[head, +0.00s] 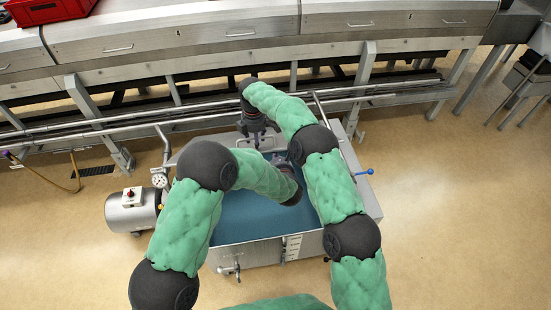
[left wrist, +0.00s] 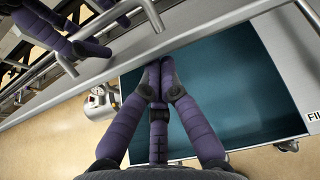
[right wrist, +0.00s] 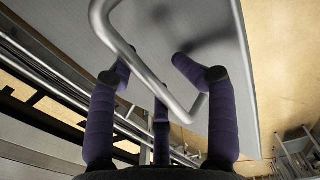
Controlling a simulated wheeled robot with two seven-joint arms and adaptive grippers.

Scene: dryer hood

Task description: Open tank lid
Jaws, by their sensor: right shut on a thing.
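The tank (head: 255,257) stands in the middle of the head view, uncovered, with a blue-green inside that also shows in the left wrist view (left wrist: 225,85). Its grey lid (right wrist: 165,35) is raised at the back of the tank, seen nearly edge-on in the left wrist view (left wrist: 165,50). My right gripper (right wrist: 155,85) is shut on the lid's bent tube handle (right wrist: 136,62); in the head view it shows at the tank's back (head: 258,130). My left gripper (left wrist: 160,72) is shut and empty, its fingertips together over the tank near the lid. In the head view my left arm partly hides it (head: 279,158).
A motor (head: 130,212) and a gauge (head: 159,180) sit left of the tank. Pipes and a long metal machine (head: 200,38) run behind. The floor (head: 460,220) at right is clear.

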